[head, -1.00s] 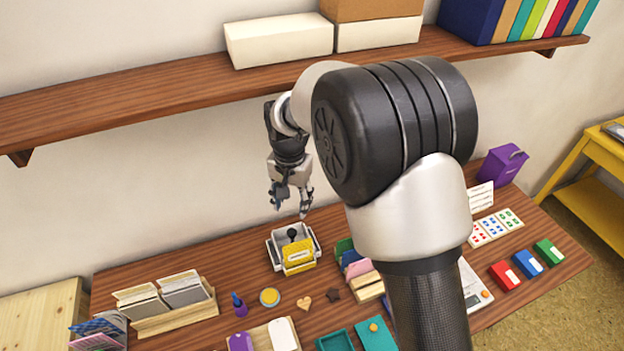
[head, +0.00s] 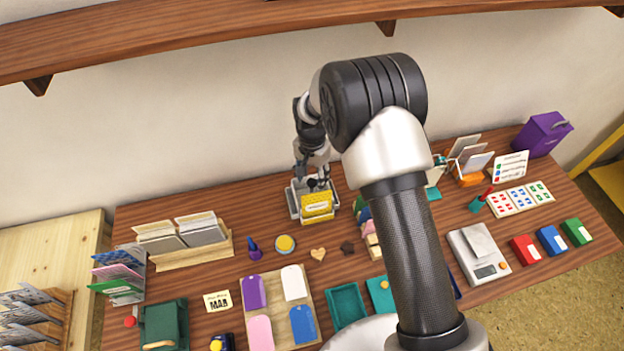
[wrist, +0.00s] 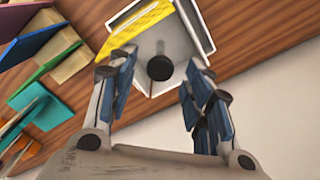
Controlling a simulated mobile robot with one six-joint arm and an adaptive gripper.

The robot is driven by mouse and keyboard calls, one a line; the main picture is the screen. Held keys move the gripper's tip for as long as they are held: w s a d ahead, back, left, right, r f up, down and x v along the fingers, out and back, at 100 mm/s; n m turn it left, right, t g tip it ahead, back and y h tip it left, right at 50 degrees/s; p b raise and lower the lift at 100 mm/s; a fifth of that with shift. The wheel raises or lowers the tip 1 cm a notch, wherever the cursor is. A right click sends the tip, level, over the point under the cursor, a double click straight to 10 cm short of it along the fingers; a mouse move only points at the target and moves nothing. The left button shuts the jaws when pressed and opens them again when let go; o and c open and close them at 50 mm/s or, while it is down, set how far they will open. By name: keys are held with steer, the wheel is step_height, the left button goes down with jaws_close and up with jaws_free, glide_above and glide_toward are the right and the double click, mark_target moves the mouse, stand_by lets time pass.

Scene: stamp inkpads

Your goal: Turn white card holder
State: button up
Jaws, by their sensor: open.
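The white card holder (head: 293,203) is a small open tray with a black knob and yellow cards (head: 317,206) along its front side. It stands near the back of the table. In the wrist view, the holder (wrist: 196,25), its black knob (wrist: 160,68) and the yellow cards (wrist: 128,28) show just beyond my fingers. My gripper (head: 315,176) is low over the holder. In the wrist view, its open fingers (wrist: 160,78) are on either side of the knob, with gaps on both sides. I cannot tell whether the fingertips are level with the knob.
The wall is close behind. A shelf (head: 200,28) runs above.

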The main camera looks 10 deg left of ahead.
steer(key=shift+f, duration=0.75)
steer(key=shift+c, duration=0.3)
jaws_close()
